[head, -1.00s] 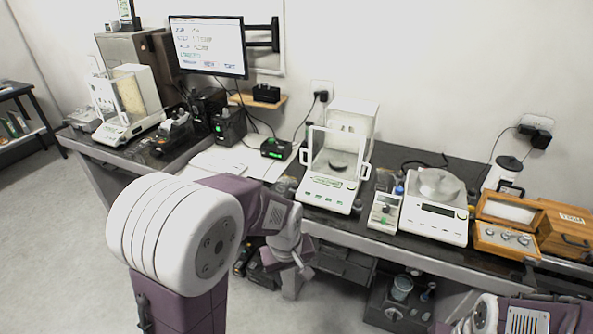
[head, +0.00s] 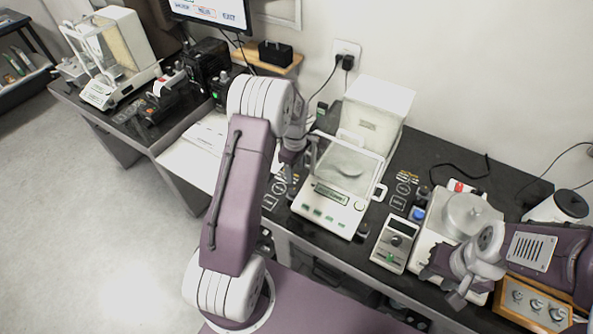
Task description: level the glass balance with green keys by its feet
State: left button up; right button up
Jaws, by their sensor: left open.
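The glass balance with green keys (head: 325,211) stands on the dark table in the middle of the head view. Its display shows green, and green keys line its front edge. A dark foot knob (head: 362,232) shows at its front right corner. The front left foot is hard to make out. My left gripper (head: 290,166) points down by the left side of the balance, small and partly hidden by my own wrist; whether it touches anything is unclear. My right gripper (head: 455,299) hangs over the front of the right-hand scale (head: 428,240); its jaws are unclear.
A grey control box (head: 395,246) with a green light stands between the two scales. A white box (head: 375,113) stands behind the balance. A wooden weight case (head: 534,307) lies at the lower right. Another glass balance (head: 108,88) stands at the far left.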

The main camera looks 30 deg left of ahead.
aim_at(292, 190)
pick_arm(q)
jog(key=f, duration=0.2)
jog(key=s+f+p, duration=0.1)
jog(key=f, duration=0.2)
jog(key=s+f+p, duration=0.1)
jog(key=f, duration=0.1)
jog(key=shift+s+a+f, duration=0.1)
jog(key=shift+a+f, duration=0.1)
jog(key=shift+f, duration=0.5)
pick_arm(e)
jog(key=s+r, duration=0.1)
jog(key=r, duration=0.1)
jog(key=shift+s+d+r, duration=0.15)
jog(key=shift+s+r, duration=0.2)
pick_arm(q)
jog(key=shift+f, duration=0.1)
pick_arm(e)
jog(key=shift+w, duration=0.1)
